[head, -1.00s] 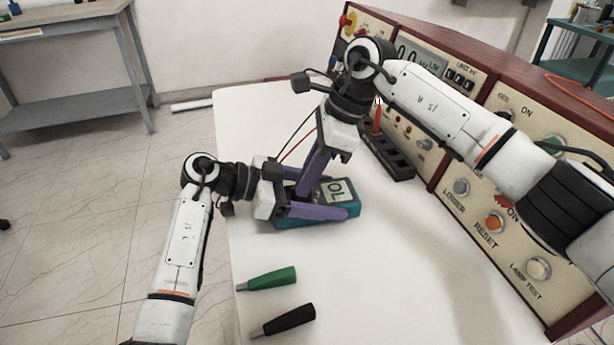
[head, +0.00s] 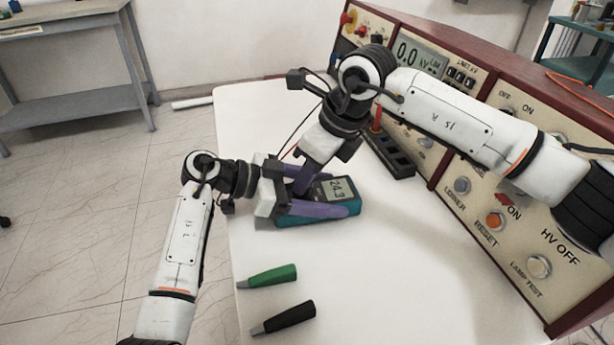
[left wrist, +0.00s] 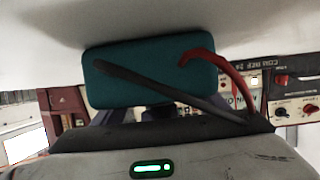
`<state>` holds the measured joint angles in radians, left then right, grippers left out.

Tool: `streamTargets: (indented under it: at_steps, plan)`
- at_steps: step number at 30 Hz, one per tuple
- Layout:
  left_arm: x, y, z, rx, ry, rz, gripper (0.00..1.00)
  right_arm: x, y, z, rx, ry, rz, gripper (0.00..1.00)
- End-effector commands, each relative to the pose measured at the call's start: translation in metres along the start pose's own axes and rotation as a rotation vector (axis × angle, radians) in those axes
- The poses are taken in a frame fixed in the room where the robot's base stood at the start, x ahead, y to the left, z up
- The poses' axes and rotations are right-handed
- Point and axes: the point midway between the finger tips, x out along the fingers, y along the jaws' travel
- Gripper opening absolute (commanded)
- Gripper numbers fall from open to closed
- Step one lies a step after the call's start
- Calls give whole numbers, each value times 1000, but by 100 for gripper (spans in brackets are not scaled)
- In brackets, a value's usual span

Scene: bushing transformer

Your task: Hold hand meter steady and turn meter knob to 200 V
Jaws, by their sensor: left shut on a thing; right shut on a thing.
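The hand meter (head: 342,188) is teal with a dark face and lies on the white table; its display reads 24.3. My left gripper (head: 332,203) is shut on the meter, with one purple finger along its near side. My right gripper (head: 302,187) reaches down onto the meter's face, shut where the knob sits. The knob is hidden by the fingers, so its setting cannot be read. In the left wrist view the teal end of the meter (left wrist: 150,72) shows, with a red and a black lead in front of it.
A green probe handle (head: 268,277) and a black one (head: 284,318) lie on the near part of the table (head: 400,270). A black socket strip (head: 391,157) stands before the control panel (head: 478,190) on the right. The table's front middle is clear.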

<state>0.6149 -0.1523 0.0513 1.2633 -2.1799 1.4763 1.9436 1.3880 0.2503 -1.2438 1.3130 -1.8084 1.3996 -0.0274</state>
Motion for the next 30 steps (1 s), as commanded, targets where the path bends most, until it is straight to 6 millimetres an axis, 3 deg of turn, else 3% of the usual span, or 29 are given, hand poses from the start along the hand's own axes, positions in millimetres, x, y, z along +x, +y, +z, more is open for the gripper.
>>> streamTargets:
  at_steps: [12,13,16,25,30]
  plan:
    - [0,0,1,-1,-1,-1,32,-1,-2,0,8,0,-6,0]
    - [0,0,1,-1,-1,-1,32,-1,-2,0,8,0,-6,13]
    - [0,0,1,-1,-1,-1,32,-1,-1,0,8,0,-5,29]
    - [0,0,1,-1,-1,-1,32,-1,0,0,7,-1,-4,29]
    - [0,0,0,-1,0,-1,32,-19,-1,1,5,-3,-6,29]
